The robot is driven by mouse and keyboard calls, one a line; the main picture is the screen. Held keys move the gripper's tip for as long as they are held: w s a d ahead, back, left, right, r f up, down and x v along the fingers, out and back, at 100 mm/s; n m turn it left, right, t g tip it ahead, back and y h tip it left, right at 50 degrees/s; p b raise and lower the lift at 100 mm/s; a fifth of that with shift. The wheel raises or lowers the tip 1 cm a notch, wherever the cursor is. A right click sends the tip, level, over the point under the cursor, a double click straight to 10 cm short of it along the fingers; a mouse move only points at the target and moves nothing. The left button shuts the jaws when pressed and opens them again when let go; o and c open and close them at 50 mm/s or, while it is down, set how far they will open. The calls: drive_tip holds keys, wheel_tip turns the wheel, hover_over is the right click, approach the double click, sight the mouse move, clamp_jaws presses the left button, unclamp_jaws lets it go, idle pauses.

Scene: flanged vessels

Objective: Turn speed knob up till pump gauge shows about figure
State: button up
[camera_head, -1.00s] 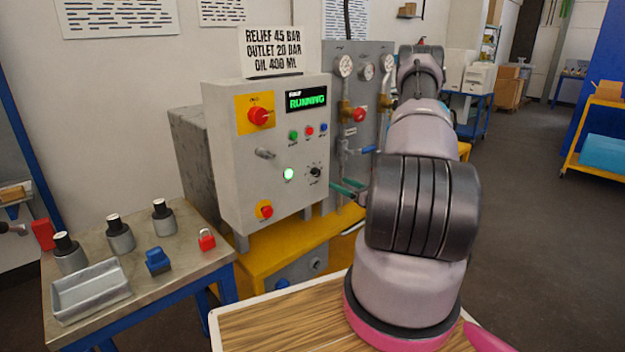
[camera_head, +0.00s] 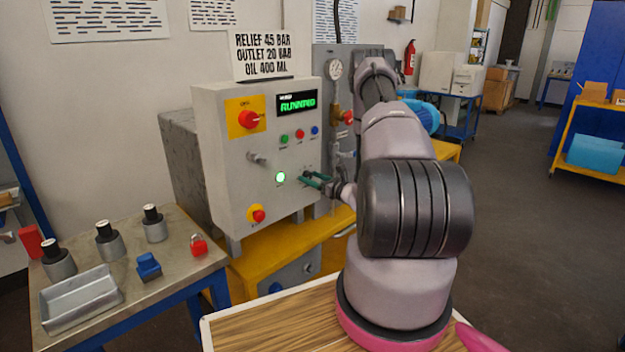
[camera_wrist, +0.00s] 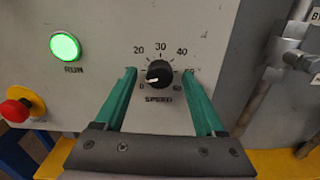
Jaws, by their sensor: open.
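The speed knob (camera_wrist: 159,73) is black and round on the grey control cabinet (camera_head: 232,160), with a dial marked from 0 to 60. Its white pointer line lies near the 0 mark. My gripper (camera_wrist: 164,74) is open, with one green finger to the left and one to the right of the knob, apart from it. In the head view my gripper (camera_head: 312,180) is at the lower right of the cabinet front and covers the knob. A round gauge (camera_head: 334,69) on the panel behind is too small to read. The display (camera_head: 297,102) reads RUNNING.
A lit green RUN lamp (camera_wrist: 65,46) is left of the knob. A red stop button (camera_head: 257,215) on yellow sits below it. Pipes (camera_wrist: 300,60) stand close at the right of the cabinet. A side table (camera_head: 190,262) holds weights, a tray and a red padlock.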

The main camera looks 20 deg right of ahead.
clamp_jaws()
drive_tip(key=shift+m, duration=0.4)
drive_tip(key=m, duration=0.4)
drive_tip(key=shift+m, duration=0.3)
drive_tip(key=m, duration=0.4)
drive_tip(key=shift+m, duration=0.3)
unclamp_jaws()
